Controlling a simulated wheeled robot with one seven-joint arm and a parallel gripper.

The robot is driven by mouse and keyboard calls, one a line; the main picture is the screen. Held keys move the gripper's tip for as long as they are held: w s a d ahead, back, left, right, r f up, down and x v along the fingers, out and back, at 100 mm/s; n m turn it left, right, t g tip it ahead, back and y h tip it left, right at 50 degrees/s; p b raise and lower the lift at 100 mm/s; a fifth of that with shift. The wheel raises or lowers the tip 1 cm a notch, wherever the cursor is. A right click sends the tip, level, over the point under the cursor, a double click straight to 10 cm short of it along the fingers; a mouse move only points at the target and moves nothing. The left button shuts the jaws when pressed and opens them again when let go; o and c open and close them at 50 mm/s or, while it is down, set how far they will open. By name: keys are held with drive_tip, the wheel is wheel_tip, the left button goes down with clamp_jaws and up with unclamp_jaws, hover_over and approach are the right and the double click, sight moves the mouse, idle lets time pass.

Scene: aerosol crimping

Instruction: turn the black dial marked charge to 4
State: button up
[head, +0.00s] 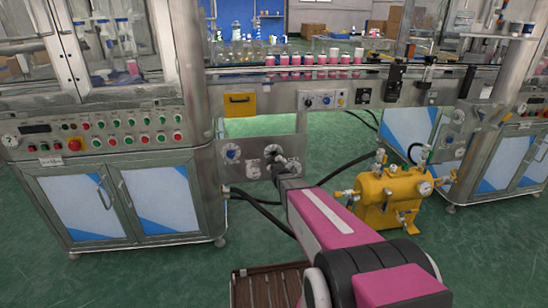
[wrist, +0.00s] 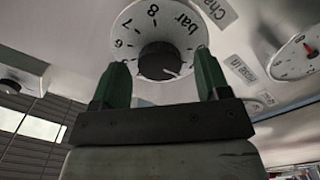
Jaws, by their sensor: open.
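The black dial (wrist: 160,60) sits at the centre of a round white scale plate (wrist: 131,34) marked 6, 7, 8 and "bar" in the wrist view. A pale pointer mark shows near the dial's lower right edge; its exact reading is unclear. A label starting "Cha" (wrist: 214,11) is beside the scale, cut off by the picture edge. My gripper (wrist: 161,58) is open, its two green fingers apart on the left and right of the dial. I cannot tell whether they touch it. In the head view my gripper (head: 279,162) is at the steel panel below the conveyor, hiding the dial there.
A white gauge (wrist: 294,57) is right of the dial. Another round dial (head: 231,153) is left on the panel in the head view. A yellow tank (head: 388,199) with valves and dark hoses stand right of my arm. Bottles with pink contents (head: 308,60) line the conveyor above.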

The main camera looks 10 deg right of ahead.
drive_tip(key=shift+w, duration=0.65)
drive_tip(key=c, duration=0.9)
drive_tip(key=shift+o, duration=0.2)
